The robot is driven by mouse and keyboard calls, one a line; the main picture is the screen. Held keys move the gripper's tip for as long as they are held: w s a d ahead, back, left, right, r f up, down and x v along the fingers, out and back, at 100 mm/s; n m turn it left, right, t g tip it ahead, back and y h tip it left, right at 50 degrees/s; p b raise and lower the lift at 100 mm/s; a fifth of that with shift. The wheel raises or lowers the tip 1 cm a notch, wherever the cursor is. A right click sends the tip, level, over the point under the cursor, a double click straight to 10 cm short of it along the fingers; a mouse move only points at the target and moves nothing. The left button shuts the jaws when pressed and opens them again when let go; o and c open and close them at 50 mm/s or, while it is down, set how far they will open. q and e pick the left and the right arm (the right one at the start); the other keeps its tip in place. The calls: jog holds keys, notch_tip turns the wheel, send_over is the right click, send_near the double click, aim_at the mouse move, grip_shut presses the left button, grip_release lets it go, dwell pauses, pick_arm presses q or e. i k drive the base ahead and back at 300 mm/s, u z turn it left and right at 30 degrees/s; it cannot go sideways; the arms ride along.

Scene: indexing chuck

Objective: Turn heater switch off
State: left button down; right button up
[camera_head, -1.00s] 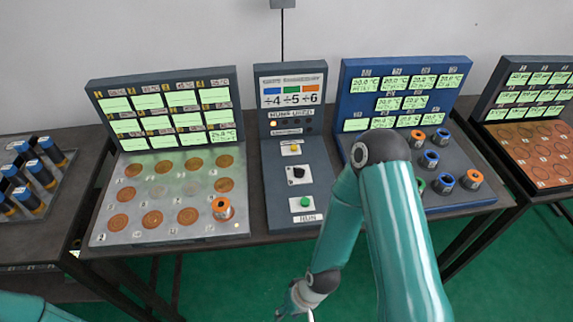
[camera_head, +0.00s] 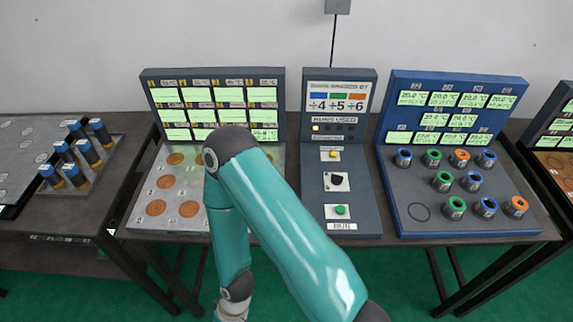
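A grey console (camera_head: 357,213) stands at the middle of the table. On its sloped face are a yellow button (camera_head: 333,155), a black knob switch (camera_head: 338,181) on a white plate, and a green button (camera_head: 341,211). The labels by these controls are too small to read, so I cannot tell which is the heater switch or how it is set. My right arm comes up from the bottom, bends above the left panel and drops down left of the console. Its wrist is cut off at the bottom edge, and its gripper is out of view. My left gripper is also out of view.
A metal plate (camera_head: 170,222) with copper discs, under several green displays, is partly hidden by my arm. A blue-framed panel (camera_head: 383,165) with several ringed cylinders stands right of the console. A rack (camera_head: 100,172) of blue-topped cylinders is at left.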

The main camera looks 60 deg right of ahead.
aim_at(337, 180)
jog(key=z, duration=0.65)
jog(key=i, duration=0.15)
jog(key=u, duration=2.1)
jog(key=k, duration=0.5)
jog(key=z, duration=3.1)
jog(key=k, duration=0.25)
jog(key=u, duration=0.7)
